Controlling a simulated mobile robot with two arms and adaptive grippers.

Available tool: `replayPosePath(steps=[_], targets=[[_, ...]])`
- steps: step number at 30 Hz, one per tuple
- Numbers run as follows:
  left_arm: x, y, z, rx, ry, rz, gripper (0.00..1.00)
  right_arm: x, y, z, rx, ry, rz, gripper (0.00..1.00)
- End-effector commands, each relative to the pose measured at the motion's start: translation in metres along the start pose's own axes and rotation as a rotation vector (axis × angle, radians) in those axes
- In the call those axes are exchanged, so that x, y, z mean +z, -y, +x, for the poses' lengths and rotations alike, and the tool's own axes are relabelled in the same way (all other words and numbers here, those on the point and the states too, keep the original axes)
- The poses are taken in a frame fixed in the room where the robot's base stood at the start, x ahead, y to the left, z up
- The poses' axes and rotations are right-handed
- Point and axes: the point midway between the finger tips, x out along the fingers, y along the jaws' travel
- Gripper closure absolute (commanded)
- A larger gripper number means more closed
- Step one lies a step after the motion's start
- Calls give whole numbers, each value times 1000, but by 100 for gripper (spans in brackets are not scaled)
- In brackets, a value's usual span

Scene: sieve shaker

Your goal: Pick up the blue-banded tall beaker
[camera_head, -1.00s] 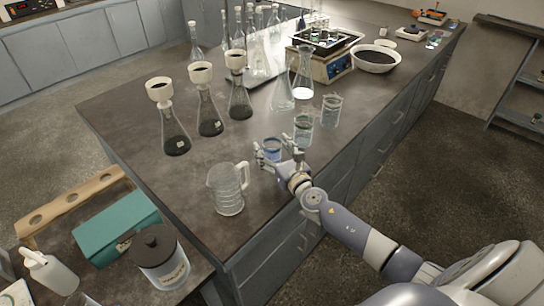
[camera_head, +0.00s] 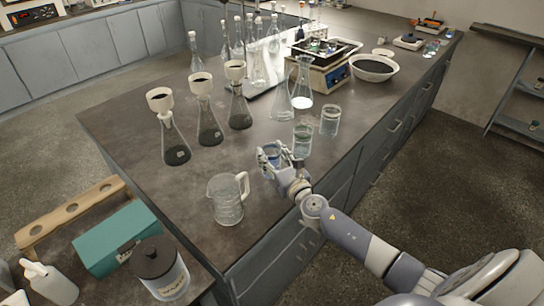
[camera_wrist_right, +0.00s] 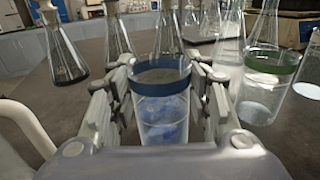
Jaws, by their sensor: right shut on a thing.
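The blue-banded tall beaker (camera_wrist_right: 162,105) stands upright between the fingers of my right gripper (camera_wrist_right: 160,110) in the right wrist view. It is clear, with a blue band near its rim and bluish contents low down. The fingers are shut on its two sides. In the head view the right gripper (camera_head: 272,158) hides most of the beaker near the bench's right edge. I cannot tell whether its base touches the bench. My left gripper is not in view.
A green-banded beaker (camera_head: 302,140) and another beaker (camera_head: 330,120) stand just beyond. A clear pitcher (camera_head: 227,200) stands to the left. Flasks with funnels (camera_head: 205,120), a shaker (camera_head: 322,65) and a white bowl (camera_head: 374,67) are farther back. The bench (camera_head: 130,120) is bare at left.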

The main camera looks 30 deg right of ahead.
Motion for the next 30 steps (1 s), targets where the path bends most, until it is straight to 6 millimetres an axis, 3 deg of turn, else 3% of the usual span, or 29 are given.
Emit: replayPosePath(steps=[7,30], targets=[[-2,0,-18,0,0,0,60,28,0,0,0,3,-1,84],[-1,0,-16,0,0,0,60,30,-44,-92,1,0,1,84]])
